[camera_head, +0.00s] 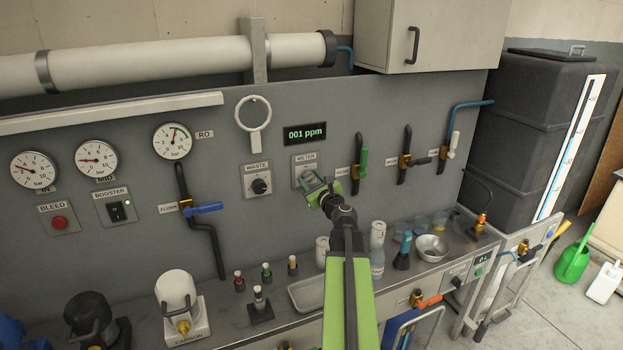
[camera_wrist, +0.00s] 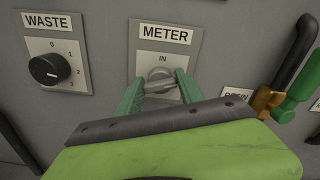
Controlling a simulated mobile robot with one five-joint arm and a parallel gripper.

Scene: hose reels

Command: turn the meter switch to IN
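The meter switch is a silver-grey knob (camera_wrist: 160,88) on a pale plate (camera_wrist: 190,37) labelled METER, with IN printed above the knob. Its bar lies nearly level across the picture, slightly higher at the right. Any other position marks are hidden. My gripper (camera_wrist: 161,84) is at the knob, one green finger on each side of it. The fingers stand apart with the knob between them; I cannot tell whether they touch it. In the camera_head view my gripper (camera_head: 317,187) covers the knob, below the METER plate (camera_head: 304,160).
The WASTE knob (camera_wrist: 49,70) is just left. A black pipe with a green valve handle (camera_head: 363,158) stands close on the right. A display (camera_head: 305,133) reading 001 ppm is above. A bench with a tray (camera_head: 305,295), bottles and a metal bowl (camera_head: 431,247) lies below.

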